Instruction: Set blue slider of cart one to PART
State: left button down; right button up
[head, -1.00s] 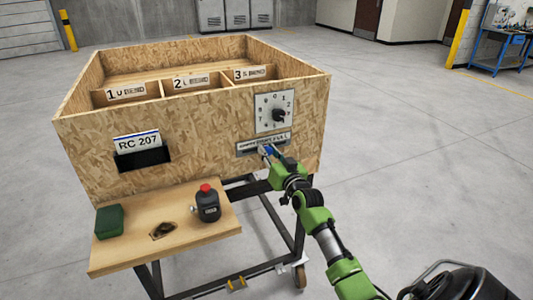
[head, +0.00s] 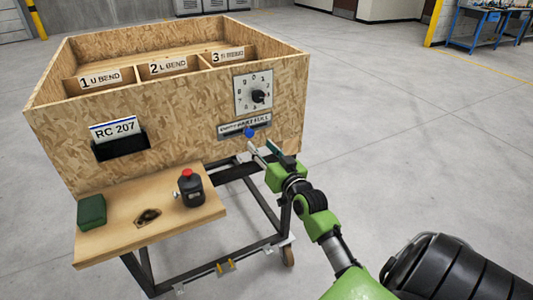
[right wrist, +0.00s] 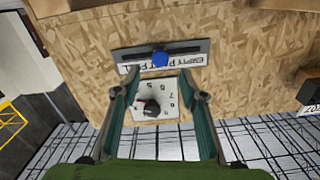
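The blue slider (head: 249,132) is a round knob in a dark slot on the front of the wooden cart (head: 75,120). Its label plate (head: 228,127) carries the words EMPTY, PART and FULL. In the right wrist view the blue slider (right wrist: 159,58) stands near the middle of the slot, by the word PART, covering part of that word. My right gripper (head: 262,147) is open and empty, a little in front of and below the slider, apart from it. In the right wrist view its fingers (right wrist: 159,82) are spread wide. My left gripper is not in view.
A dial (head: 254,94) is above the slot. An RC 207 card (head: 115,130) sits in a holder at left. Floor to the right is clear.

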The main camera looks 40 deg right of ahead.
jog(key=shift+v, duration=1.55)
